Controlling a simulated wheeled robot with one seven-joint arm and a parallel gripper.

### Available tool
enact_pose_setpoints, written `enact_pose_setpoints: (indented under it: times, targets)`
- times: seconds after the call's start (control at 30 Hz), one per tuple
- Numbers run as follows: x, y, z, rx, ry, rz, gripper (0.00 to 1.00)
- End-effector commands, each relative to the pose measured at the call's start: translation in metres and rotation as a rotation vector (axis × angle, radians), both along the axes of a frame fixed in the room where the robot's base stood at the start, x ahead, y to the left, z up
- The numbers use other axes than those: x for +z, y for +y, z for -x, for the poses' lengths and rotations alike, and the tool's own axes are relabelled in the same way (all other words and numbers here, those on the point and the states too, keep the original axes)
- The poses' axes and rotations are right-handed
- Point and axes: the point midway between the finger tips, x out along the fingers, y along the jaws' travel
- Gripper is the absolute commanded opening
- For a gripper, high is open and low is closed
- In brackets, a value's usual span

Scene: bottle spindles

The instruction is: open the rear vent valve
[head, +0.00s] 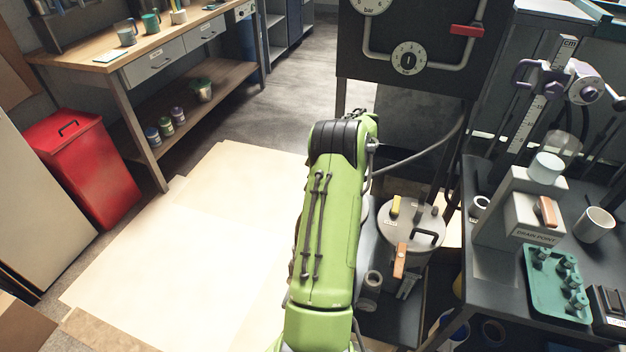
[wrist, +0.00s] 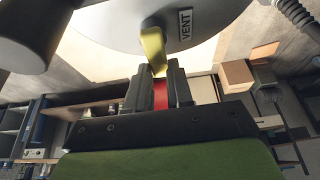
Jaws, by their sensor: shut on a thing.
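The rear vent valve shows as a yellow lever (wrist: 153,46) beside a VENT label (wrist: 186,24) on the grey round vessel (wrist: 110,25) in the wrist view. My gripper (wrist: 158,74) is shut on the free end of this lever, with a dark finger on each side. In the head view the yellow lever (head: 395,206) stands at the back left of the vessel's lid (head: 425,216). My green arm hides the gripper there.
An orange lever (head: 400,260) is at the vessel's front. A gauge panel (head: 415,85) rises behind. The floor on the left is clear up to a red bin (head: 85,165).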

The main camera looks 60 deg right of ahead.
Motion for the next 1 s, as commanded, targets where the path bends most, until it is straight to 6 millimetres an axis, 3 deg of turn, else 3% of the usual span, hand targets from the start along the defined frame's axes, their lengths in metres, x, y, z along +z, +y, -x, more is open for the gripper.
enact_pose_setpoints:
  times: [0.5,0.53,0.7,1.0]
  targets:
    - [-0.0005,0.0005,0.0007,0.021,0.002,0.0,0.0]
    - [-0.0005,0.0005,0.0008,0.021,0.002,0.0,0.23]
    - [-0.0004,0.0004,0.0005,0.02,0.001,0.0,0.47]
    - [0.0037,-0.0001,0.0016,0.018,0.0,0.001,0.47]
